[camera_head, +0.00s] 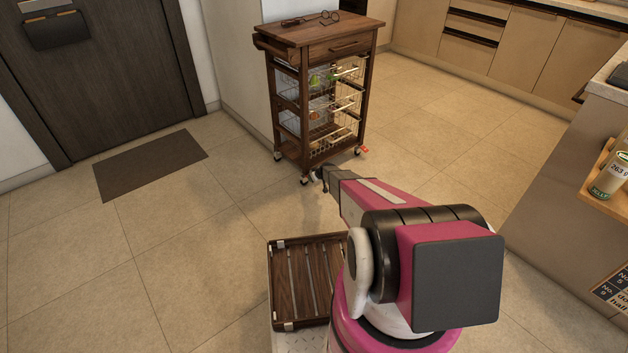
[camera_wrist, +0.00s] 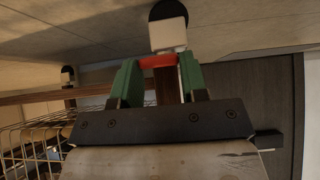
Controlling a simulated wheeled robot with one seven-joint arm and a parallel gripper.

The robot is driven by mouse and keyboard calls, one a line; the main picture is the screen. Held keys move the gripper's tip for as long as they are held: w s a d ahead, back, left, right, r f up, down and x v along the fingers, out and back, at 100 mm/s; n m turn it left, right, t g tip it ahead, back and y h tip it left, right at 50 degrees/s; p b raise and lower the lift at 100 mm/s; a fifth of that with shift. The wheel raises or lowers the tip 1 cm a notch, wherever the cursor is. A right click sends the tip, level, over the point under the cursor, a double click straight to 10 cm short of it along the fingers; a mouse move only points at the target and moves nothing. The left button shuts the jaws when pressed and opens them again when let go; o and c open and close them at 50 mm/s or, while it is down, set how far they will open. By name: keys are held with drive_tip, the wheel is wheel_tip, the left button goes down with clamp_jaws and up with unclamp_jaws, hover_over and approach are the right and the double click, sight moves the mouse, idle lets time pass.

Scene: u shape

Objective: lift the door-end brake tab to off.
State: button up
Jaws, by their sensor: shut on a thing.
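The dark wooden trolley (camera_head: 322,48) stands on casters by the white wall. Its near, door-end caster (camera_head: 305,180) is next to my gripper (camera_head: 318,173). In the wrist view this caster (camera_wrist: 168,28) has a white housing and a black wheel. A red brake tab (camera_wrist: 158,61) sticks out from it, between the green fingertips of my gripper (camera_wrist: 158,68), which is shut on it. Another red tab (camera_head: 362,150) shows at the trolley's right caster in the head view. My arm hides part of the floor beside the near caster.
Glasses (camera_head: 330,17) lie on the trolley top, and wire baskets (camera_head: 348,100) fill its open side. A dark door (camera_head: 90,75) and mat (camera_head: 150,164) are at left. A slatted wooden tray (camera_head: 305,280) is near my base. Floor between mat and trolley is clear.

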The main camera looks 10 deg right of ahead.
drive_tip(key=shift+w+a+r+g+h, duration=0.15)
drive_tip(key=shift+w+r+g+h, duration=0.2)
drive_tip(key=shift+g, duration=0.3)
drive_tip(key=shift+w+a+r+g+h, duration=0.15)
drive_tip(key=shift+r+g+h, duration=0.25)
drive_tip(key=shift+g, duration=0.25)
drive_tip(key=o, duration=0.9)
drive_tip(key=v, duration=1)
drive_tip(key=shift+r, duration=0.45)
